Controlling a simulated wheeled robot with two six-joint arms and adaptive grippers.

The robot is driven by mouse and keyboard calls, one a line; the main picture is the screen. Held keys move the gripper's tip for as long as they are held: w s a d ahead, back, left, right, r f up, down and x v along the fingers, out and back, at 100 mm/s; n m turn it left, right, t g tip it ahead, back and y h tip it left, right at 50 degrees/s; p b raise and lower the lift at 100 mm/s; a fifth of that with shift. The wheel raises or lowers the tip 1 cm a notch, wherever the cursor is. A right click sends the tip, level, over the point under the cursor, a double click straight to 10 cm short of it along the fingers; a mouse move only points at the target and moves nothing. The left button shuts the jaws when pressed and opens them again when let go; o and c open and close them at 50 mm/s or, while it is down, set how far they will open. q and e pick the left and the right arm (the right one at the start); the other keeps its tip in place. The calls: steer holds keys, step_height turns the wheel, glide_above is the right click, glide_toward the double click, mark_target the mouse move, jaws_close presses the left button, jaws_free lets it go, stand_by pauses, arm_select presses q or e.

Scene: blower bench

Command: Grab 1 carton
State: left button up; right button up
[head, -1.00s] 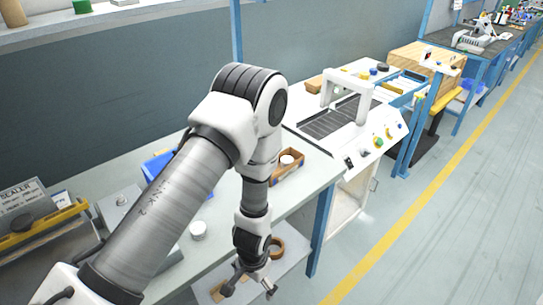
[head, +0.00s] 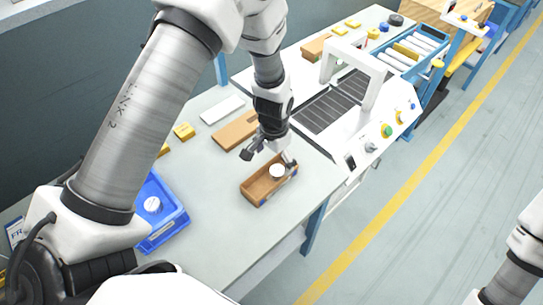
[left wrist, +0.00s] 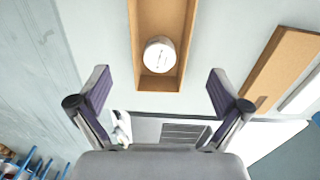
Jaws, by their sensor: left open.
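An open brown carton (head: 262,188) sits on the pale bench near its front edge, with a white round item (head: 277,171) inside. My left gripper (head: 268,156) is above the carton's far end, fingers spread and empty. In the left wrist view, the carton (left wrist: 150,20) is at the top centre, beyond the gap between the open fingertips (left wrist: 159,78). The white item (left wrist: 160,55) lies at its near end. I cannot tell whether a fingertip touches the carton. My right arm shows at the lower right, but its gripper is out of frame.
A flat brown piece (head: 236,131) and a white slab (head: 222,109) lie behind the carton. A blue bin (head: 172,226) stands to the left, and a white machine (head: 372,135) to the right. The bench in front of the bin is clear.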

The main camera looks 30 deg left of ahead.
mark_target(271, 182)
arm_select(q)
steer(key=shift+s+d+f+p, duration=0.1)
steer(key=shift+s+f+p, duration=0.35)
steer(key=shift+f, duration=0.2)
steer(key=shift+s+d+f+p, duration=0.1)
steer(key=shift+s+f+p, duration=0.3)
steer(key=shift+f, duration=0.2)
steer(key=f, duration=0.3)
steer(key=a+f+p, duration=0.1)
steer(key=shift+w+f, duration=0.2)
steer(key=shift+w, duration=0.2)
steer(key=shift+f, duration=0.1)
steer(key=shift+d, duration=0.1)
steer(key=shift+s+d, duration=0.1)
steer(key=shift+s, duration=0.05)
steer(key=c, duration=1.2)
arm_select(e)
steer(key=r, duration=0.1)
steer(key=s+r, duration=0.1)
steer(key=r, duration=0.1)
steer(key=shift+s+d, duration=0.1)
steer(key=shift+d, duration=0.05)
